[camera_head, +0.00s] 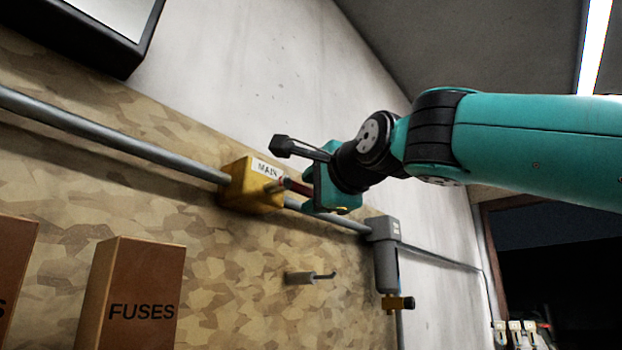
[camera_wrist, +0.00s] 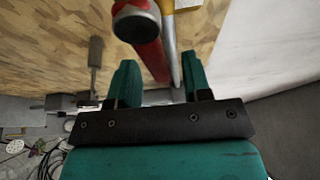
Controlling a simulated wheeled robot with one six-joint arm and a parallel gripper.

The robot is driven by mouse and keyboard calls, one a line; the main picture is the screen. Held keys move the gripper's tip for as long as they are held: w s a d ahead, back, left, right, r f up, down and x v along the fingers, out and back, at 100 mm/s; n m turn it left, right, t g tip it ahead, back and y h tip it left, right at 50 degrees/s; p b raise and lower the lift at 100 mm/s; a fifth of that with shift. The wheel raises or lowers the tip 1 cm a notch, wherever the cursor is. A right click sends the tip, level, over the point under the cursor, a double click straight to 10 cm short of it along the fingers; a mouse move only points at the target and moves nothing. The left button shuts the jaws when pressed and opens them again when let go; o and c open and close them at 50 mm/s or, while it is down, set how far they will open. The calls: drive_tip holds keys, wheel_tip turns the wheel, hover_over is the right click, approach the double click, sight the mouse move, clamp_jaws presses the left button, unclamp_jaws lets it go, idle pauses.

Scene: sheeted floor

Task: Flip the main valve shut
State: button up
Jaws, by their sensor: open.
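The main valve (camera_head: 250,187) is a yellow block labelled MAIN on the grey pipe along the wall board. Its red lever (camera_head: 297,187) sticks out to the right toward my gripper (camera_head: 312,190). In the wrist view the red lever (camera_wrist: 149,58) has a dark round end near the camera and runs down toward the gap between the fingers of my gripper (camera_wrist: 160,82). A bit of yellow shows at the top. My gripper is open. I cannot tell whether either finger touches the lever. In the head view the gripper's body partly hides its fingertips.
The pipe (camera_head: 120,143) crosses the camouflage-patterned board (camera_head: 235,270). A brown FUSES box (camera_head: 140,290) stands at lower left. A small grey fitting with a hook (camera_head: 305,277) and a grey filter-like unit (camera_head: 386,262) are below my arm. Cables lie on the floor (camera_wrist: 25,150).

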drive_tip(key=shift+w+a, duration=0.35)
drive_tip(key=shift+w, duration=0.2)
clamp_jaws()
